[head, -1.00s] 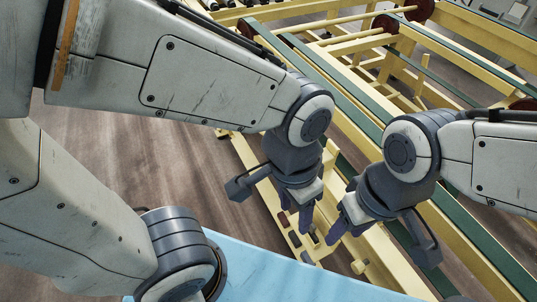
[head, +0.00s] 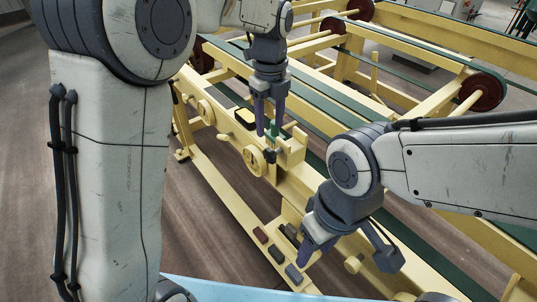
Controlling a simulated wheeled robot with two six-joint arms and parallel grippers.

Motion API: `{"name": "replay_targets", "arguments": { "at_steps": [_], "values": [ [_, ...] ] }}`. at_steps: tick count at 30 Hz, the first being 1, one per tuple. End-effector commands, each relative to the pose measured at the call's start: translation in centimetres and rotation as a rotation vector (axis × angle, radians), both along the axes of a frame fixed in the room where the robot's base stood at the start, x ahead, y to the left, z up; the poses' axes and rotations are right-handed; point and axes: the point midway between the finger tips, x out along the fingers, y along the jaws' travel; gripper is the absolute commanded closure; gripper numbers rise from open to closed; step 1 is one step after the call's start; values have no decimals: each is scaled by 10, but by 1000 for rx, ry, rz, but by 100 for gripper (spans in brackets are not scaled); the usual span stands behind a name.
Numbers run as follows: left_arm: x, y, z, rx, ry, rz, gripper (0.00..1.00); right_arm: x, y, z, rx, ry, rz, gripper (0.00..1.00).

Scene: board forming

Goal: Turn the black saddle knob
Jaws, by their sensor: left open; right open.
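A small black knob (head: 269,155) stands on the front side of the yellow machine beam, next to a yellow handwheel; I take it for the saddle knob. My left gripper (head: 268,133) points straight down just above it, open, with its two purple-grey fingers apart and nothing seen between them. The fingertips look close to the knob, but I cannot tell whether they touch it. My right gripper (head: 311,258) is lower and to the right, open, over the front of the frame near a row of small coloured blocks.
Yellow handwheels (head: 254,161) and (head: 206,112) sit on the beam's front face. A black-and-yellow box (head: 245,117) lies on top. A yellow upright bracket (head: 292,147) stands right of the knob. Dark red rollers (head: 481,92) and green belts lie behind. A light blue surface (head: 235,288) is in front.

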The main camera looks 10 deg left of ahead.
Motion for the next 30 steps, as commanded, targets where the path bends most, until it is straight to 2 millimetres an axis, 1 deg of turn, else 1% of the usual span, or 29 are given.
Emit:
{"name": "replay_targets", "arguments": {
  "at_steps": [9,15,21,28,29,30],
  "values": [
    [-2,1,-57,1,4,2,45,0,0,-2,0,0,0,50],
    [-1,1,-85,0,3,2,45,0,0,-2,0,0,0,50],
    [-1,0,-96,-1,1,2,45,0,0,-2,0,0,0,50],
    [-1,0,-96,0,0,2,45,0,0,-2,0,0,0,50],
    [-1,0,-96,0,0,2,53,0,0,-2,0,0,0,50],
    [-1,0,-96,0,0,2,68,0,0,-2,0,0,0,50]
  ]
}}
